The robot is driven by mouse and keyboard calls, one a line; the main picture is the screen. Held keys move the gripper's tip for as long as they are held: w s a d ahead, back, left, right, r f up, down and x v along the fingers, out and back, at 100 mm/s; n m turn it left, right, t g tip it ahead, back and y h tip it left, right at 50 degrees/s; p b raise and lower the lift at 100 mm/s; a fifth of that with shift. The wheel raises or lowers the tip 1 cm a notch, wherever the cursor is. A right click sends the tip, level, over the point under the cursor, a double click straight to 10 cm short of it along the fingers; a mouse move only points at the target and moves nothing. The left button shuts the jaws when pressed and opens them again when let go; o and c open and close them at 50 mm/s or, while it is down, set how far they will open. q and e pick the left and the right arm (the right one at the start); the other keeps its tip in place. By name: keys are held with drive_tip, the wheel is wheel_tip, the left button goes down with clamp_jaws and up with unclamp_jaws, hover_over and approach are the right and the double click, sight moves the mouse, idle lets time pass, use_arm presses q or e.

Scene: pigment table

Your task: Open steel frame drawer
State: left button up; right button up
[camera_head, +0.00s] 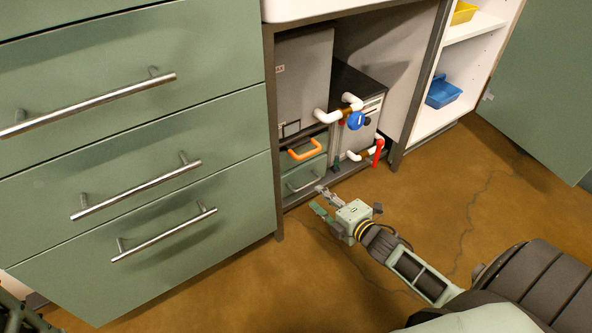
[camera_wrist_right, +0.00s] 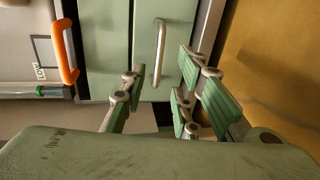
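A small green drawer (camera_head: 297,190) with a thin steel bar handle (camera_head: 303,181) sits low in the steel frame under the counter and looks closed. In the right wrist view the steel handle (camera_wrist_right: 159,52) shows on the green front, just beyond and between my spread fingers. My right gripper (camera_head: 321,199) is open and empty, just in front of this drawer and apart from the handle as far as I can see. It also shows open in the right wrist view (camera_wrist_right: 162,80). My left gripper does not show.
A drawer with an orange handle (camera_head: 305,149) is directly above. White pipes with a blue valve (camera_head: 356,120) and a red lever (camera_head: 378,152) stick out to the right. Large green drawers (camera_head: 130,130) stand left.

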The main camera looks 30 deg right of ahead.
sight(308, 185)
drive_tip(key=b+x, duration=0.5)
drive_tip(key=x, duration=0.3)
drive_tip(key=shift+d, duration=0.1)
drive_tip(key=shift+w, duration=0.1)
clamp_jaws()
idle(0.4)
